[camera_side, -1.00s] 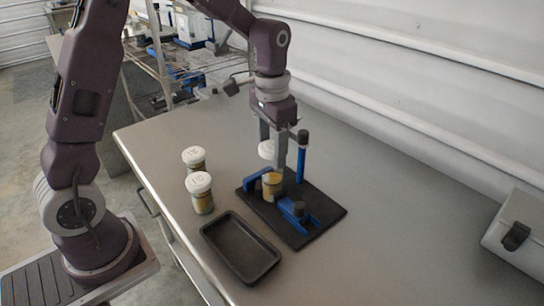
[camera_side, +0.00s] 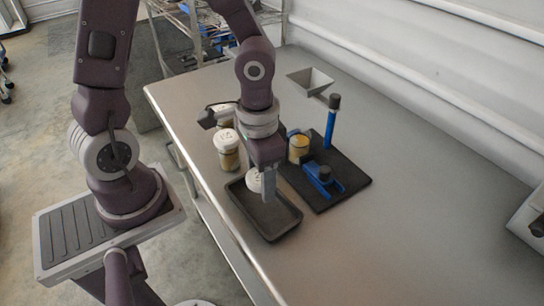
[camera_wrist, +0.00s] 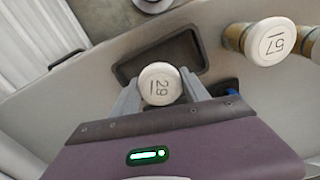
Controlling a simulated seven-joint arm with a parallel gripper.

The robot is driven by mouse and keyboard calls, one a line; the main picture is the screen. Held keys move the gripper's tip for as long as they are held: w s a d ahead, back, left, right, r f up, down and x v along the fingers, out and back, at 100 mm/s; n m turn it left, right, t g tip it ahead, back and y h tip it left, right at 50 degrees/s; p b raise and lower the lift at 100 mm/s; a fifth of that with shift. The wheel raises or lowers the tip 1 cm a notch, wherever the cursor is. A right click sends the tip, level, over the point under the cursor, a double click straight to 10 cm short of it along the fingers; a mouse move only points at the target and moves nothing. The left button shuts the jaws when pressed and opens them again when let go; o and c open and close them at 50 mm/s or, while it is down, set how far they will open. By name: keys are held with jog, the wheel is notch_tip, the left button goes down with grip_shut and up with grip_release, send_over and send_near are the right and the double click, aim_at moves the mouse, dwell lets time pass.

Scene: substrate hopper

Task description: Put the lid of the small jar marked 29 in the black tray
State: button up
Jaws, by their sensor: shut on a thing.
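The white round lid marked 29 (camera_wrist: 161,84) is between the two fingers of my gripper (camera_wrist: 162,92), which is shut on it. In the side view the lid (camera_side: 254,181) shows beside my gripper (camera_side: 263,187), over the far end of the black tray (camera_side: 276,224). The tray also shows in the wrist view (camera_wrist: 188,47), behind the lid, and looks empty. I cannot tell if the lid touches the tray. The small open jar (camera_side: 299,147) with yellowish contents stands lidless in the blue holder on the black base.
Two lidded jars stand left of the base, a nearer one (camera_side: 228,150) and one farther back (camera_side: 224,114). A jar marked 57 (camera_wrist: 273,42) shows in the wrist view. A blue post (camera_side: 330,125) and a grey hopper (camera_side: 311,80) stand near.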

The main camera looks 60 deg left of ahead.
aim_at(261, 206)
jog(key=shift+s+f, duration=0.1)
jog(key=shift+f, duration=3.45)
jog(key=o, duration=1.1)
jog(key=shift+o, duration=0.2)
jog(key=shift+w+r, duration=0.2)
jog(key=shift+r, duration=0.15)
notch_tip(261, 206, up, 7)
jog(key=shift+s+f, duration=0.1)
jog(key=shift+s, duration=0.05)
